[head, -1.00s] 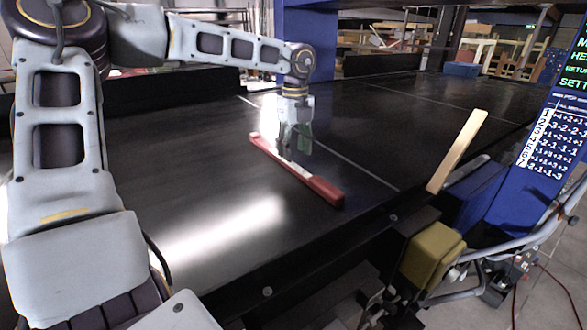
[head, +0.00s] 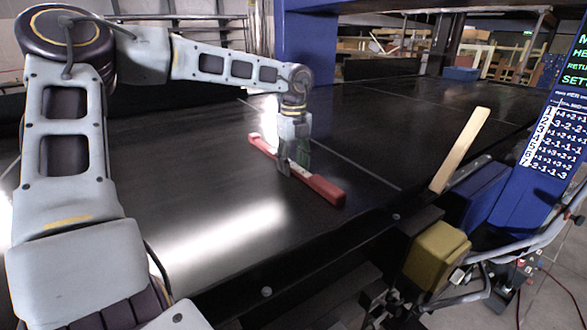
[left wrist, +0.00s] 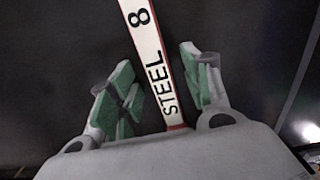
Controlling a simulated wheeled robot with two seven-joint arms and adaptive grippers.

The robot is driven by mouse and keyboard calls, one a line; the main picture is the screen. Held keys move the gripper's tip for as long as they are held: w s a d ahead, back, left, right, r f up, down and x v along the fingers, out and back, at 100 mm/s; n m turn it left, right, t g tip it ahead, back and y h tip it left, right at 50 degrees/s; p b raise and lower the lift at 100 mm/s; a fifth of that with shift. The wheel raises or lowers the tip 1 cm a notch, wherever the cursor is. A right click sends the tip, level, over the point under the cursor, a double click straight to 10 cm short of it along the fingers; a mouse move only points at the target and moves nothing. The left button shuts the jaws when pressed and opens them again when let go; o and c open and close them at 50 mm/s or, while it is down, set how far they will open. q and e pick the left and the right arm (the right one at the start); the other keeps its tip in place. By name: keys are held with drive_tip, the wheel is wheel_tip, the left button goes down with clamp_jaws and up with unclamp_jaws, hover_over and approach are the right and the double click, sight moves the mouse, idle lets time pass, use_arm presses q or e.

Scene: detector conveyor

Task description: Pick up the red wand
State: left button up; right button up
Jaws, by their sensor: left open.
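The red wand (head: 325,189) lies flat on the dark conveyor, slanting from upper left to lower right in the head view. In the left wrist view its white face (left wrist: 149,52) carries the black marks "8" and "STEEL". My left gripper (head: 293,168) is over the middle of the wand, pointing down. In the left wrist view the open left gripper (left wrist: 163,90) has its green-padded fingers on either side of the wand, with gaps showing. Whether the fingertips touch the belt is not clear. My right gripper is not in view.
The black conveyor belt (head: 210,175) is otherwise clear around the wand. A pale wooden strip (head: 461,150) leans by its right edge. A yellow block (head: 436,251) and a blue panel with text (head: 545,165) stand at right.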

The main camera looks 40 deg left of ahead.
use_arm(q)
drive_tip(key=shift+c, duration=0.5)
drive_tip(key=c, duration=1)
clamp_jaws()
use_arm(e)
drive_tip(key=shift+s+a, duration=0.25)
use_arm(q)
drive_tip(key=shift+r, duration=0.2)
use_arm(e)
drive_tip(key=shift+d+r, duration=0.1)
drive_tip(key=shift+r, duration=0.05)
